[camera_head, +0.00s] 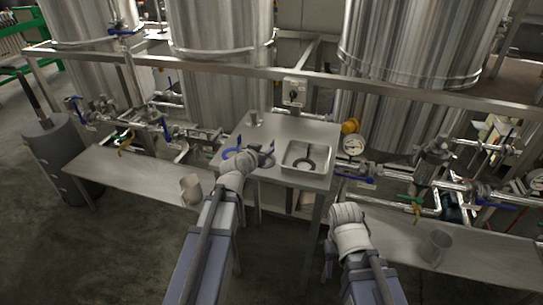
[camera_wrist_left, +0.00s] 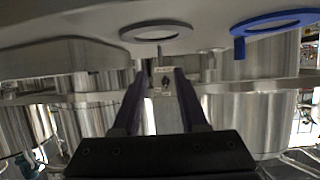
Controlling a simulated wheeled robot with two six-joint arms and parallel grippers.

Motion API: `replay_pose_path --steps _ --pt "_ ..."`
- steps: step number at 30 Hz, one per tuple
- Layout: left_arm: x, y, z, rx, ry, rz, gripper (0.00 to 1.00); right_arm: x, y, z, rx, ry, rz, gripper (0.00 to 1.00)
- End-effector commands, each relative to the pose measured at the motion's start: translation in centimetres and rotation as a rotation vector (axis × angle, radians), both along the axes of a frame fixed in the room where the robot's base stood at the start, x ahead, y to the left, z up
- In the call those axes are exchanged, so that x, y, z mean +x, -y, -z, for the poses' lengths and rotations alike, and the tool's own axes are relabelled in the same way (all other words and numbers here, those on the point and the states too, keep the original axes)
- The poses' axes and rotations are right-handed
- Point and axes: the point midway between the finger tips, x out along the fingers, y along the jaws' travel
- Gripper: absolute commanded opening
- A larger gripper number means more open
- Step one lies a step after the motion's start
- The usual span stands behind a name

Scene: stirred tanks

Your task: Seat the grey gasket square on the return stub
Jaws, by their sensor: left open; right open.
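A grey gasket, a flat ring with a short tab, lies on the steel table; it shows in the left wrist view (camera_wrist_left: 156,33). In the head view it is mostly hidden by my left gripper (camera_head: 265,152), which is open and empty above the table, close to it. In the left wrist view the ring is beyond the open fingers (camera_wrist_left: 158,95), apart from them. I cannot tell for sure which fitting is the return stub. Of my right arm only the wrist shows in the head view, low in front of the table; its fingers are hidden.
A blue ring gasket (camera_head: 234,161) lies left of my left gripper. A metal tray (camera_head: 288,166) holding a dark ring (camera_head: 309,164) stands at the right. A short upright cylinder (camera_head: 254,119) stands at the back. Pipes and valves flank the table; a grey cup (camera_head: 190,190) stands left.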

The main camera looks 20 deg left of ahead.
Motion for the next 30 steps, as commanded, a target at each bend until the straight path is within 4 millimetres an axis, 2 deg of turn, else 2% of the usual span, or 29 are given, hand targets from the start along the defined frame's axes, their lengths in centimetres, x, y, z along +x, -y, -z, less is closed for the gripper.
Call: replay_pose_path --steps 4,13,22,30 --pt "1.7 0.1 0.8 0.000 0.000 0.000 0.42 0.0 0.0 0.9 0.000 0.000 0.000 0.50" --pt "2.8 0.2 1.2 0.000 0.001 0.000 0.42 0.0 0.0 1.2 0.000 0.000 0.000 0.50" --pt "6.6 0.7 2.8 0.000 0.001 0.000 0.42 0.0 0.0 2.8 0.000 0.000 0.000 0.50" --pt "6.7 0.7 2.8 0.000 0.000 -0.001 0.41 0.0 0.0 2.8 0.000 0.000 0.000 0.50"
